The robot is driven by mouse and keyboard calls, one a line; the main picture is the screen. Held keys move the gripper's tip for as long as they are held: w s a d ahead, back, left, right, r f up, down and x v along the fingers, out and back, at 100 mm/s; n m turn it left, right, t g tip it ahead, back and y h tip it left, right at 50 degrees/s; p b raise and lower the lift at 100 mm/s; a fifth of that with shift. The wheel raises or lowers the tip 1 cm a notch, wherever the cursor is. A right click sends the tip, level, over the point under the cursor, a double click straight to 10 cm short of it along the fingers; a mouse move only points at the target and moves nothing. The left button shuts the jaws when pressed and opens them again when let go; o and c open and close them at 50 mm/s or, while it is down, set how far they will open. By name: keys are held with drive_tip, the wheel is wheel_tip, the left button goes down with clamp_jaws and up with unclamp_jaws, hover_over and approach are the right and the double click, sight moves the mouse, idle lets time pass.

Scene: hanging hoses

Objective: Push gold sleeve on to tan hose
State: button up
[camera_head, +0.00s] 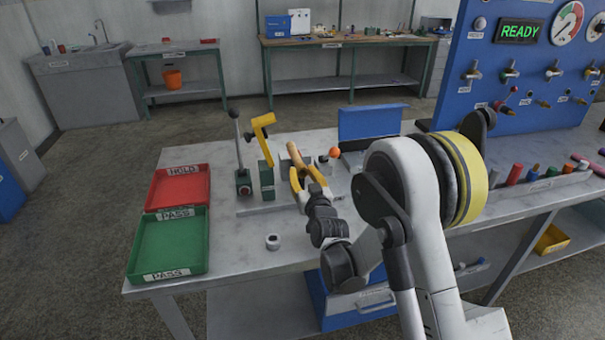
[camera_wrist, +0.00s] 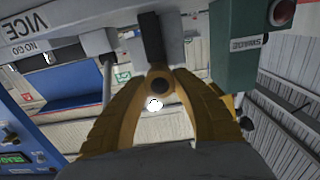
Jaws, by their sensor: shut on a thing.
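My gripper (camera_head: 306,172) has yellow fingers and reaches over the grey bench to the fixture area. In the wrist view its fingertips (camera_wrist: 159,84) close around a small gold-brown ring with a dark bore, which I take for the gold sleeve (camera_wrist: 159,87), seen end on. In the head view a tan cylinder, apparently the tan hose (camera_head: 295,154), slants up beyond the fingertips. The fingers hide where sleeve and hose meet, so I cannot tell whether they overlap. A dark block (camera_wrist: 152,40) stands just beyond the fingertips in the wrist view, near a VICE label.
Red (camera_head: 181,187) and green (camera_head: 170,245) trays lie farther left. A white ring (camera_head: 272,241) lies on the bench (camera_head: 235,275). A blue panel (camera_head: 515,75) rises at right.

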drive_tip(key=shift+w+a, duration=0.15)
drive_tip(key=shift+w, duration=0.45)
idle(0.5)
drive_tip(key=shift+w, duration=0.1)
drive_tip(key=shift+c, duration=0.7)
drive_tip(key=o, duration=1.2)
drive_tip(key=v, duration=0.7)
drive_tip(key=shift+s, duration=0.25)
